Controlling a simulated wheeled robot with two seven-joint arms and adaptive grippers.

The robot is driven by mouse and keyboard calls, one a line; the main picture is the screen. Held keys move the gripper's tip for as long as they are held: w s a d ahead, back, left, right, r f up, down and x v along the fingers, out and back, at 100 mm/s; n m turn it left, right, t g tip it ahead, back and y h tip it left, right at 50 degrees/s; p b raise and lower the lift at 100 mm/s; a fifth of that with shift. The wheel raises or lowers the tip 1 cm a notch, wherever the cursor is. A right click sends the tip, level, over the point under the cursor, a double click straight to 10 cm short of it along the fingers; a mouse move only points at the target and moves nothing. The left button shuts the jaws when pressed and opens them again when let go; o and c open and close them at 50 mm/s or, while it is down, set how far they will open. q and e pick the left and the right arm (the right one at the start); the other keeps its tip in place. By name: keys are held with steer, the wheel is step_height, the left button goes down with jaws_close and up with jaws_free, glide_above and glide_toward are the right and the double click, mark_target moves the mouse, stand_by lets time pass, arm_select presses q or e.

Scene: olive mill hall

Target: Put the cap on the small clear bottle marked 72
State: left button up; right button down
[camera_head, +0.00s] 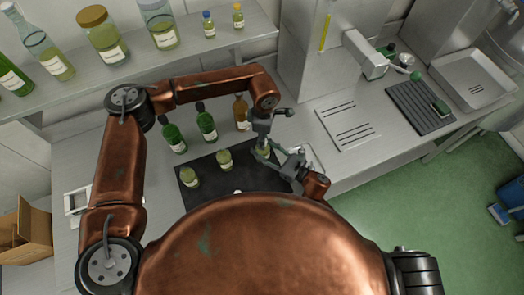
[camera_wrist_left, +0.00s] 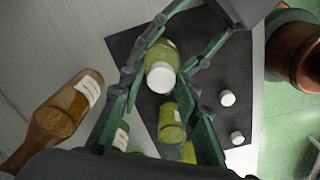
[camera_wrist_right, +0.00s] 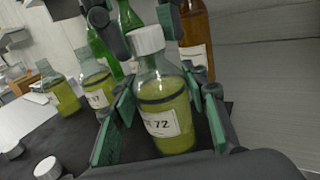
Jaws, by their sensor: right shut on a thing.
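The small clear bottle marked 72 (camera_wrist_right: 165,115) stands upright on the dark mat, with yellow-green liquid and a dark band. My right gripper (camera_wrist_right: 168,105) is shut around its body. A white cap (camera_wrist_right: 147,40) sits on its mouth; whether it is tight I cannot tell. The capped bottle also shows in the left wrist view, its cap (camera_wrist_left: 160,77) framed between the fingers. My left gripper (camera_head: 262,138) is over the bottle from above, its fingers apart on either side of the cap. In the head view the bottle (camera_head: 262,151) is partly hidden by both grippers.
Two similar uncapped bottles (camera_head: 224,159) (camera_head: 190,176) stand on the mat (camera_head: 215,192). Two loose white caps (camera_wrist_left: 228,98) (camera_wrist_left: 237,138) lie there. Green bottles (camera_head: 207,122) and an amber bottle (camera_head: 241,112) stand behind. A shelf (camera_head: 130,72) holds more bottles.

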arm_select(q)
steer(key=shift+o, duration=1.3)
arm_select(e)
steer(key=shift+r, duration=0.1)
arm_select(q)
step_height(320, 180, up, 12)
steer(key=shift+d, duration=0.1)
arm_select(e)
steer(key=c, duration=1.1)
jaws_free()
steer(key=v, duration=1.2)
